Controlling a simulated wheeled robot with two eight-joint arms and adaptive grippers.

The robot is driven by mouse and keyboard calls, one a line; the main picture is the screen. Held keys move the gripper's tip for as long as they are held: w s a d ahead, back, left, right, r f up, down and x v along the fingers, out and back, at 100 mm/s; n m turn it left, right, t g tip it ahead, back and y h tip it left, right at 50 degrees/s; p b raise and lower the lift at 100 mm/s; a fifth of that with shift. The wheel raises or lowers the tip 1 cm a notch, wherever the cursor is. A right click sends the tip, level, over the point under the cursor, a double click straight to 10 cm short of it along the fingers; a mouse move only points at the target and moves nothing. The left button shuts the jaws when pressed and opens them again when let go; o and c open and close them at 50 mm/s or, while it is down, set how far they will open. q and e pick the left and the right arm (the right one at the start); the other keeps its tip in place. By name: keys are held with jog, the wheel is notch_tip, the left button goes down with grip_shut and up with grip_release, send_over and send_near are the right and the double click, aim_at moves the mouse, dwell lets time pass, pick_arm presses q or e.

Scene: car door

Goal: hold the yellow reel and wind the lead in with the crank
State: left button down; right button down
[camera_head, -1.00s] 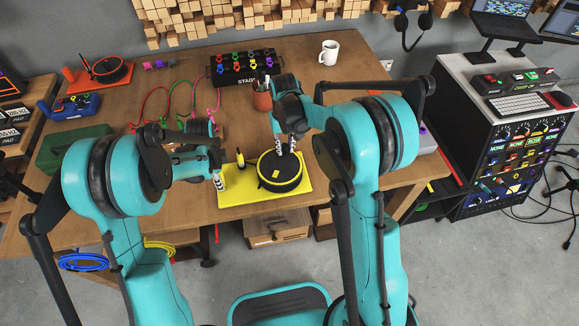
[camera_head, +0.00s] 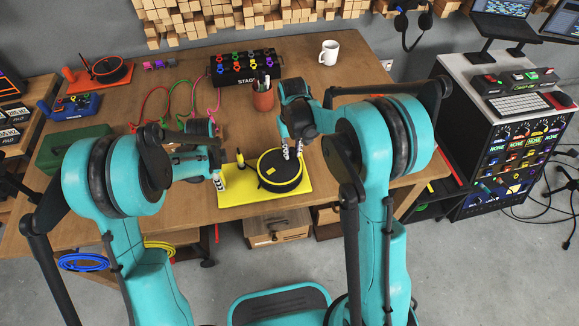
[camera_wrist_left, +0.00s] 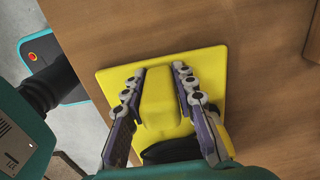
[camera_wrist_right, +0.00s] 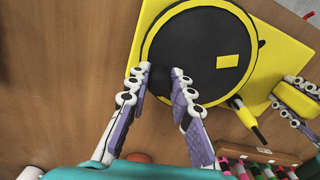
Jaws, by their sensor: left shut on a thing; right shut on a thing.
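The yellow reel has a flat yellow base (camera_head: 235,198) near the table's front edge and a black drum (camera_head: 280,168) with a yellow rim. My left gripper (camera_head: 219,181) is shut on the raised yellow block at the base's left end; the left wrist view shows this block (camera_wrist_left: 160,100) between its fingers. My right gripper (camera_head: 292,152) is shut at the far right of the drum, on the dark crank knob (camera_wrist_right: 182,78), which its fingers partly hide. A small yellow patch (camera_wrist_right: 227,61) marks the drum's face. A short yellow-and-black piece (camera_wrist_right: 247,118) stands beside the drum.
A pen cup (camera_head: 263,98) stands behind the reel, with a black stage box (camera_head: 245,70) and a white mug (camera_head: 329,52) further back. Red, green and pink leads (camera_head: 178,98) lie behind my left arm. The table right of the mug is clear.

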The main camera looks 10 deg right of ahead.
jog(key=shift+s+d, duration=0.15)
jog(key=shift+s, duration=0.5)
jog(key=shift+s+d, duration=0.15)
jog(key=shift+s, duration=0.5)
jog(key=shift+s+a, duration=0.25)
jog(key=shift+s, duration=0.4)
jog(key=shift+s+a, duration=0.2)
jog(key=shift+s, duration=0.45)
jog(key=c, duration=1.1)
grip_release()
